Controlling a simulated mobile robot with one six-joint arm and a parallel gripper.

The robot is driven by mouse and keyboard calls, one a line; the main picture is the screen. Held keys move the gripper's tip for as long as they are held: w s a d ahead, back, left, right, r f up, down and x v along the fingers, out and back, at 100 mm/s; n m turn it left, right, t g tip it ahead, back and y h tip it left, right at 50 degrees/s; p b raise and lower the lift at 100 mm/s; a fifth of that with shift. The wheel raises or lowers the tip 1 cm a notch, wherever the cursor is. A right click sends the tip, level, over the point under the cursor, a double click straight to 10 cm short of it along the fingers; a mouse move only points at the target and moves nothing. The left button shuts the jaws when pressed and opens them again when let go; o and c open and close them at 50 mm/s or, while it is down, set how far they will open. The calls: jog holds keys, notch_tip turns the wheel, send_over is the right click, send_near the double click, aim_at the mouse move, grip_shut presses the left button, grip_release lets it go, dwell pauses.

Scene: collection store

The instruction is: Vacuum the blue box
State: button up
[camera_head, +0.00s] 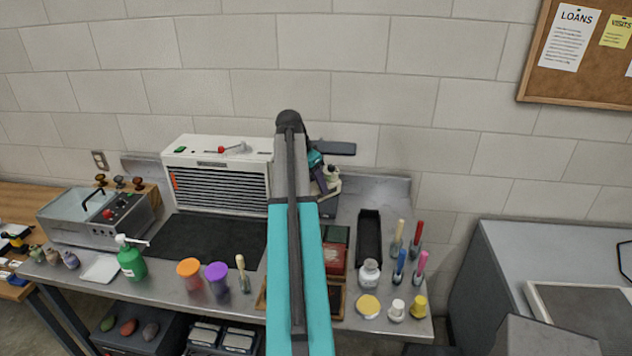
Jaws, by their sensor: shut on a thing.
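No blue box shows in the camera_head view. My raised teal arm covers the middle of the metal bench (395,190) and may hide it. Just right of the arm a green box (336,234) and a red box (333,259) lie side by side. A wooden tray's edge (342,300) shows in front of them, partly behind the arm.
A white louvred unit (218,172) stands behind a dark mat (205,240). Left are a clear-lidded machine (95,215) and a green pump bottle (131,260). An orange-lidded jar (190,273) and a purple-lidded jar (217,278) stand in front. Right are a black trough (369,238), several brushes and small jars.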

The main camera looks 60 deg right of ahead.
aim_at(316, 193)
jog(key=shift+d+f, duration=0.1)
jog(key=shift+s+f+b, duration=0.1)
jog(key=shift+f+b, duration=1.05)
jog(key=shift+f, duration=1.25)
